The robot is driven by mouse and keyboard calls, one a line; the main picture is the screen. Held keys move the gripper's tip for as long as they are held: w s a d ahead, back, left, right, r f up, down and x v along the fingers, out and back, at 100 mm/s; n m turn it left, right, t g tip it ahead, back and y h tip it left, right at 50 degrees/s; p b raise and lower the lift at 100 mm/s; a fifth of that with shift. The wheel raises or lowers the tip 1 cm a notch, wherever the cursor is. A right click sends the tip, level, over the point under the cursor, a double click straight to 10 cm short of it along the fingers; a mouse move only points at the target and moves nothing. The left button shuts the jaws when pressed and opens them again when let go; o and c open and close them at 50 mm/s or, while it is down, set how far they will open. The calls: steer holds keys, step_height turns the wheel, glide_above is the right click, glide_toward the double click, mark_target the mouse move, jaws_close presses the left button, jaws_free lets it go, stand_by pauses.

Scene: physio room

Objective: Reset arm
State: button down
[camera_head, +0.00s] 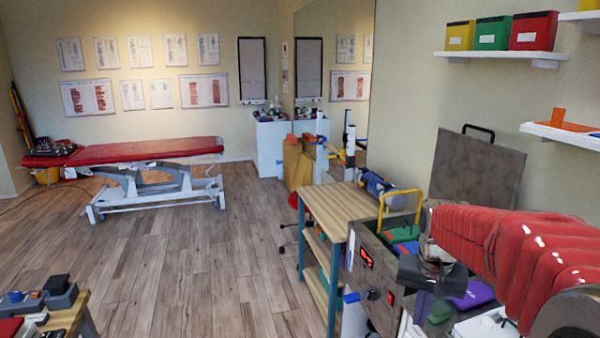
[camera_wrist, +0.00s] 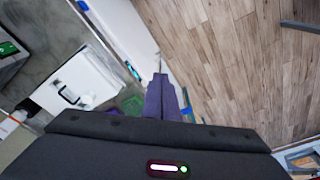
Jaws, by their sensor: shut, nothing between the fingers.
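My arm, in a red sleeve, reaches in from the right of the head view. My gripper (camera_wrist: 160,80) shows in the wrist view as two purple fingers lying side by side, shut with nothing between them. In the head view the dark wrist end (camera_head: 428,270) hangs over the open metal unit (camera_head: 372,290) at the right; the fingertips are hard to make out there. No object is held.
A wooden-topped trolley (camera_head: 345,204) stands left of the metal unit. A purple pack (camera_head: 473,294) lies close to my wrist. The unit's raised lid (camera_head: 463,178) and wall shelves (camera_head: 505,53) are at the right. A red treatment bed (camera_head: 145,150) stands far back; the floor between is open.

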steer(key=s+a+r+n+t, duration=0.2)
steer(key=s+a, duration=0.3)
steer(key=s, duration=0.5)
steer(key=s+a+r+n+t, duration=0.2)
steer(key=s+a, duration=0.3)
steer(key=s, duration=0.5)
steer(key=shift+a+n+y, duration=0.2)
steer(key=shift+n+y, duration=0.1)
steer(key=shift+s, duration=0.1)
stand_by(1.5)
